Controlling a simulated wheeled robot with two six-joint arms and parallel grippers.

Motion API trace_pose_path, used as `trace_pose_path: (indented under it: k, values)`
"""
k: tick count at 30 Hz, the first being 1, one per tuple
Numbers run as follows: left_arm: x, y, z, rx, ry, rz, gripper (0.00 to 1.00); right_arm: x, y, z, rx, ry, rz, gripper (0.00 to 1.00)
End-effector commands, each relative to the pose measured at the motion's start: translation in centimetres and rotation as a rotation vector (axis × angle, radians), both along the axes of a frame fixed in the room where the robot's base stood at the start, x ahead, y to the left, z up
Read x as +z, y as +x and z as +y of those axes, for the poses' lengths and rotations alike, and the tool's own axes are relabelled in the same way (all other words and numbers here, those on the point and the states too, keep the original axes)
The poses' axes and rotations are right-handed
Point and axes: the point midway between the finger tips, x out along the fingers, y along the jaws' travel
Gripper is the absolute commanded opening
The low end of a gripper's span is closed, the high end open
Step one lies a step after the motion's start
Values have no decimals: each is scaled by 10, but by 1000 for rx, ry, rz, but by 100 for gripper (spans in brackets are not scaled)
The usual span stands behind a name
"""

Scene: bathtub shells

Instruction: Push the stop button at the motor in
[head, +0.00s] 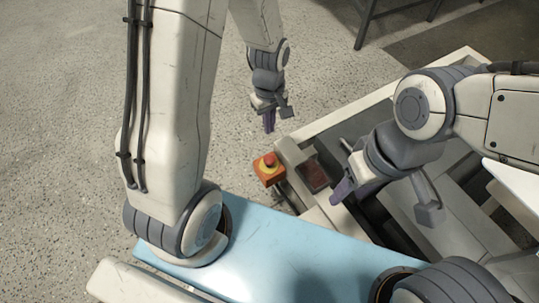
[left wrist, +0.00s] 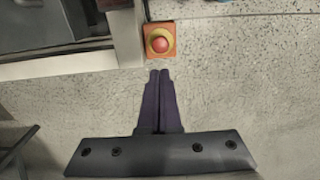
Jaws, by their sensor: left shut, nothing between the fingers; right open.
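The stop button (head: 269,159) is a red mushroom head on a yellow ring. It sits on top of an orange box (head: 267,178) at the near corner of a grey machine frame. In the left wrist view the button (left wrist: 160,45) is just beyond my closed fingertips, with a visible gap. My left gripper (head: 269,129) is shut and empty, with its purple fingers pointing down behind the button in the head view. It also shows in the left wrist view (left wrist: 160,73). My right gripper (head: 339,197) is open and empty, right of the button. I cannot make out the motor.
The machine's pale frame rail (head: 350,117) runs from the button to the upper right. A housing with a dark red panel (head: 313,175) stands right beside the button. Speckled floor (head: 60,120) is clear to the left. A dark stand (head: 375,15) is at the back.

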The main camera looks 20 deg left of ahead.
Motion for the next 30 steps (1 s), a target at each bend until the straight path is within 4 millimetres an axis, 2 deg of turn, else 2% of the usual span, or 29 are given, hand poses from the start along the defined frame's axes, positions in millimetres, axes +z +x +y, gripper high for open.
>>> trace_pose_path:
  k: [6,10,24,30]
  values:
    - [-1,0,0,-2,0,0,0,0,0,0,0,0,0,50]
    - [-14,-1,0,-3,0,3,0,-7,0,0,0,0,0,50]
    - [-111,-1,0,-4,0,4,0,-54,0,0,0,0,0,50]
    - [-134,-1,-1,-4,0,1,0,-66,0,0,0,0,0,50]
